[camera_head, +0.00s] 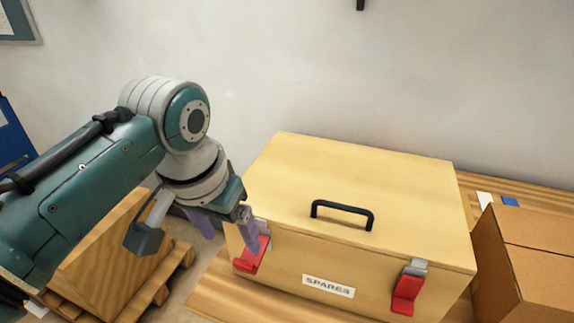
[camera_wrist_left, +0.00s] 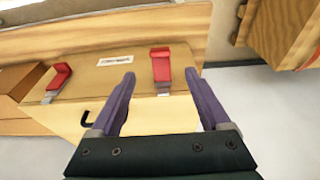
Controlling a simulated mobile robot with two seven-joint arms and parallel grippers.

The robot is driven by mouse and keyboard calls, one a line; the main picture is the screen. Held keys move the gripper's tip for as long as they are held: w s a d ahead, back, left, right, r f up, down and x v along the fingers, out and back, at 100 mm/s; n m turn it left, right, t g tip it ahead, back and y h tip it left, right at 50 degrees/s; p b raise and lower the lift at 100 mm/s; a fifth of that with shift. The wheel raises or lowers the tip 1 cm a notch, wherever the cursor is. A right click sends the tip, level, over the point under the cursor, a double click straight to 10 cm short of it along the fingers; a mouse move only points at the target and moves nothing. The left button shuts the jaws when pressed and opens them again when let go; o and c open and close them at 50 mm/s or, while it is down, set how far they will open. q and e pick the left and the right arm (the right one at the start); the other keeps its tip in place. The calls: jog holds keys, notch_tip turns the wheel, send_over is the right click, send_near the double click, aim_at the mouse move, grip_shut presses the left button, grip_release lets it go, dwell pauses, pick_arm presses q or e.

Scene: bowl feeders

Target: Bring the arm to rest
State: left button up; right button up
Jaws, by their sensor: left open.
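My left arm comes in from the left in the head view. Its gripper (camera_head: 226,228) points down with purple fingers at the left front corner of a wooden box labelled SPARES (camera_head: 360,190). The left red latch (camera_head: 250,254) is right by the fingers in the head view, and in the wrist view this latch (camera_wrist_left: 161,68) lies beyond the fingertips. I cannot tell whether they touch. The other red latch (camera_head: 407,288) is on the box's right front. My right gripper is not in view.
The box has a black handle (camera_head: 342,213) on its closed lid and stands on a wooden bench (camera_head: 205,297). A cardboard box (camera_head: 530,262) is close on its right. A wooden crate (camera_head: 105,258) on a pallet stands lower left. A pale wall is behind.

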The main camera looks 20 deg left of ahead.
pick_arm(q)
jog(key=shift+s, duration=0.1)
jog(key=s+r+m, duration=0.1)
jog(key=s+r, duration=0.1)
jog(key=s, duration=0.9)
jog(key=s+r+m, duration=0.1)
jog(key=s+r, duration=0.2)
jog(key=s, duration=0.7)
jog(key=w+p+v, duration=0.3)
jog(key=p+v, duration=1)
jog(key=w+r+p+v, duration=0.1)
jog(key=w+p+v, duration=0.2)
jog(key=p+v, duration=0.9)
jog(key=shift+w+r+t+p, duration=0.2)
jog(key=shift+r+t+p, duration=0.2)
jog(key=shift+r+p, duration=0.4)
jog(key=shift+a+f, duration=0.1)
jog(key=shift+f, duration=0.1)
